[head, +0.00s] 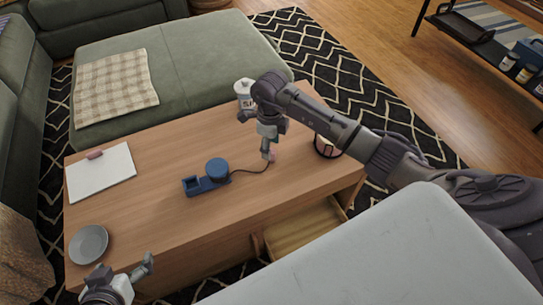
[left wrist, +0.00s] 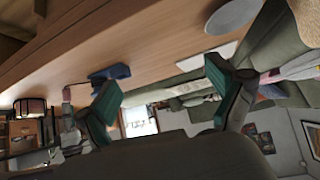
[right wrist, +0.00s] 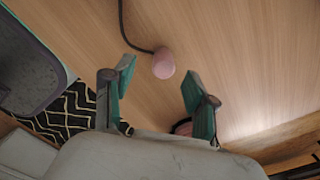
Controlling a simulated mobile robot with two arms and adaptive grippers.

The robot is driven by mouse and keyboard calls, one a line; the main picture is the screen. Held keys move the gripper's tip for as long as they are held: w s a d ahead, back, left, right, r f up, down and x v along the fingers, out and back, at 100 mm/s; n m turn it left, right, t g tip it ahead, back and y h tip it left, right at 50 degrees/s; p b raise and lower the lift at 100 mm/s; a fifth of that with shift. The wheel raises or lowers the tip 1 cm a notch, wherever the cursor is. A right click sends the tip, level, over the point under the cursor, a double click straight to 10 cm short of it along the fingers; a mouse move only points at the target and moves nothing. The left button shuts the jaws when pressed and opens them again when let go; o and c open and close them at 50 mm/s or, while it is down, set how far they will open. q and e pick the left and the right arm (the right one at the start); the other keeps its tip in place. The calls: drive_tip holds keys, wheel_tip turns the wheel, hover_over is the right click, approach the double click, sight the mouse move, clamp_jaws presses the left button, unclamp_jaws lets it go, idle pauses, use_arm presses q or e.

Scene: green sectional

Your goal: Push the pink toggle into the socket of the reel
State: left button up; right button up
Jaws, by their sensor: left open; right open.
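The blue reel (head: 217,169) sits mid-table, with a square open socket (head: 192,187) at its left end. A dark cord runs from it to the pink toggle (head: 274,155), which lies on the table to the right. In the right wrist view the toggle (right wrist: 163,63) is a small pink rounded piece just past my open fingertips (right wrist: 158,82), between their lines and not gripped. In the head view my right gripper (head: 268,152) points down at the toggle and partly hides it. My left gripper (head: 146,266) is open and empty near the table's front left edge. The reel also shows in the left wrist view (left wrist: 110,74).
A grey plate (head: 88,244) lies at the table's front left, a white board (head: 100,172) with a pink block (head: 95,154) behind it. A white canister (head: 243,90) and a dark lantern (head: 327,148) stand near my right arm. A drawer (head: 303,232) is open below.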

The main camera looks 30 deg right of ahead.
sight(272, 151)
drive_tip(key=f, duration=0.1)
drive_tip(key=f+b, duration=0.1)
drive_tip(key=f, duration=0.2)
drive_tip(key=shift+w+d, duration=0.1)
drive_tip(key=shift+d, duration=0.15)
drive_tip(key=shift+f, duration=0.2)
clamp_jaws()
use_arm(q)
drive_tip(key=w+d+r+t+h, duration=0.1)
drive_tip(key=w+d+r+t, duration=0.1)
drive_tip(key=w+r+t, duration=0.2)
drive_tip(key=shift+w+r, duration=0.35)
drive_tip(key=shift+r, duration=0.05)
use_arm(e)
drive_tip(key=shift+r, duration=0.1)
